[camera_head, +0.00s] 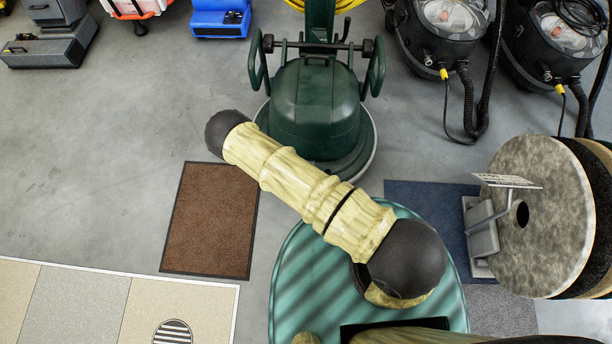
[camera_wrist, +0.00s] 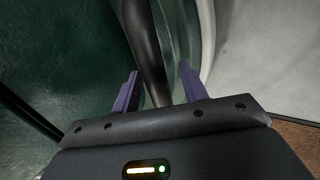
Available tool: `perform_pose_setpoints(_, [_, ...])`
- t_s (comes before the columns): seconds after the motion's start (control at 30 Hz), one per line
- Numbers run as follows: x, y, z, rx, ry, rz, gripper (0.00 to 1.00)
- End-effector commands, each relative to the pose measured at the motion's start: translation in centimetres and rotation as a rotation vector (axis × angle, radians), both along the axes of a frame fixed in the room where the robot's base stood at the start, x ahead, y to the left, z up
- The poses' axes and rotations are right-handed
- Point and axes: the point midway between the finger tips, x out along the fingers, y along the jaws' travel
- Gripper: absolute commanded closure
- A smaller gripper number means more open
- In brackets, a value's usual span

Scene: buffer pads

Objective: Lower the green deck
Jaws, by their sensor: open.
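The green deck (camera_head: 315,105) is a dark green, domed floor-machine housing with a pale rim at its base. It stands on the grey floor at the top middle of the head view. In the wrist view its dark green surface (camera_wrist: 60,60) fills the left side. My gripper (camera_wrist: 158,88) shows two purple fingers, apart, one on each side of a dark curved bar (camera_wrist: 148,50). The fingers are not closed on the bar; whether either touches it I cannot tell. In the head view my arm covers the deck's lower left, and my gripper does not show.
A brown mat (camera_head: 211,220) lies left of the deck and a blue mat (camera_head: 425,192) lies to the right. A rack of round pads (camera_head: 540,230) stands at right. Black vacuums (camera_head: 440,45) stand at upper right. Grey floor (camera_head: 110,140) is clear at left.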

Motion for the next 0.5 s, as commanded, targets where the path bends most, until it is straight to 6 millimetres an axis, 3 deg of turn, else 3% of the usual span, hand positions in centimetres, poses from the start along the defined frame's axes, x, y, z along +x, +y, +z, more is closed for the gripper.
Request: perform_pose_setpoints(0.5, [-4.4, 0.5, 7.8, 0.0, 0.001, 0.001, 0.57])
